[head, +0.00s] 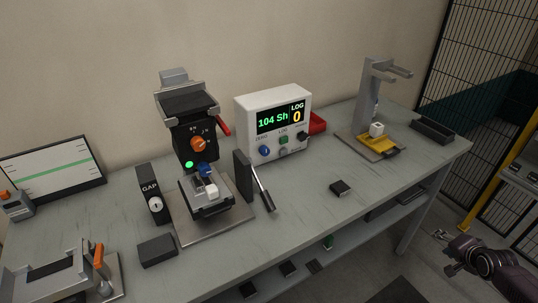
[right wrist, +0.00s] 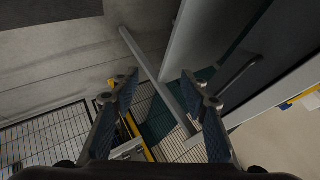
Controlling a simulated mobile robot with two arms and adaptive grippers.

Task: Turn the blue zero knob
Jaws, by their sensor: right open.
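The blue zero knob (head: 264,150) is on the lower left of the front face of a white readout box (head: 272,118), under the label ZERO. The box stands at the back of the bench, and its display reads "104 Sh" and "LOG 0". My right gripper (head: 446,254) is at the lower right of the head view, off the bench's right end and far from the knob. In the right wrist view my right gripper (right wrist: 162,86) is open with nothing between its fingers. The knob does not show there. My left gripper is not in view.
A green button (head: 283,139) and a black knob (head: 302,136) share the box's face. A black-handled lever (head: 263,191) and a clamp device with an orange knob (head: 198,143) stand left of it.

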